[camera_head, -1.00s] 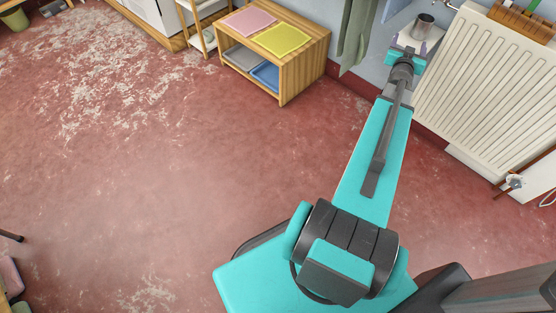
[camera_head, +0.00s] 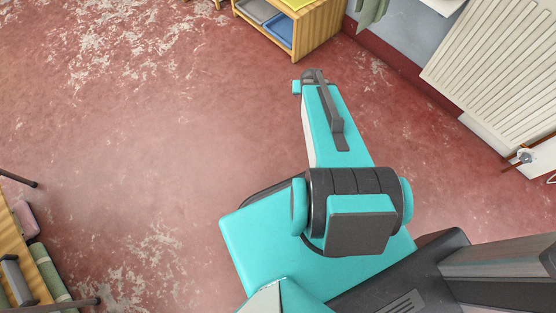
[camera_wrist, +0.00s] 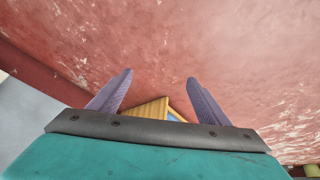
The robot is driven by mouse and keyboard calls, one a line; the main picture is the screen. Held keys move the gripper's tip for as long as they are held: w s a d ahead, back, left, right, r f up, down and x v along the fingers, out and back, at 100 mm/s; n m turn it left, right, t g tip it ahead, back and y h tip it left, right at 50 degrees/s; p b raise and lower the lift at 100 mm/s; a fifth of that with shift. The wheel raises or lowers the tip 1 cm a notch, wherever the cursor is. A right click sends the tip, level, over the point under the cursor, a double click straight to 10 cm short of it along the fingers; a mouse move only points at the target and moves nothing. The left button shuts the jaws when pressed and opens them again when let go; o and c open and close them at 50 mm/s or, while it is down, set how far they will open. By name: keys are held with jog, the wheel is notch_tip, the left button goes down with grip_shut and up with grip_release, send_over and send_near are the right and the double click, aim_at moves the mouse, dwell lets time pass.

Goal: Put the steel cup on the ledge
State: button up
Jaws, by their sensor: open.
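My gripper (camera_wrist: 159,76) shows in the wrist view with its two purple fingers apart and nothing between them. Red floor lies beyond the fingertips. In the head view my arm is folded back over the floor, and the fingers cannot be made out there. The steel cup is in neither view now. A pale ledge-like surface (camera_head: 441,5) shows at the top edge of the head view, left of the radiator, mostly cut off. Whether the cup stands on it cannot be seen.
A wooden shelf unit (camera_head: 315,38) with grey, blue and yellow items stands at the top; part of it shows between the fingers in the wrist view (camera_wrist: 150,110). A white radiator (camera_head: 495,70) is on the right wall. A wooden bench (camera_head: 22,262) is at lower left. The middle floor is clear.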

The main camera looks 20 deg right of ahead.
jog(key=s+a+f+n+g+y, duration=0.1)
jog(key=s+a+f, duration=0.15)
jog(key=a, duration=0.25)
jog(key=s+a+f+n+g, duration=0.1)
jog(key=s+a+f+g, duration=0.1)
jog(key=s+a, duration=0.25)
jog(key=s+a+f+g+y, duration=0.1)
jog(key=s+a+f, duration=0.15)
jog(key=a, duration=0.25)
jog(key=s+a+n+g, duration=0.1)
jog(key=s+a+g, duration=0.1)
jog(key=s+a, duration=0.3)
jog(key=s+a+f+n+g+y, duration=0.1)
jog(key=s+a+n+g, duration=0.1)
jog(key=s+a, duration=0.4)
jog(key=s, duration=0.4)
jog(key=shift+s+a+f+g, duration=0.2)
jog(key=shift+s+f+g, duration=0.1)
jog(key=shift+s+g, duration=0.1)
jog(key=shift+w, duration=0.1)
notch_tip(320, 180, up, 18)
jog(key=s+p, duration=0.1)
jog(key=p, duration=1.6)
jog(key=shift+g, duration=0.3)
jog(key=shift+d, duration=0.1)
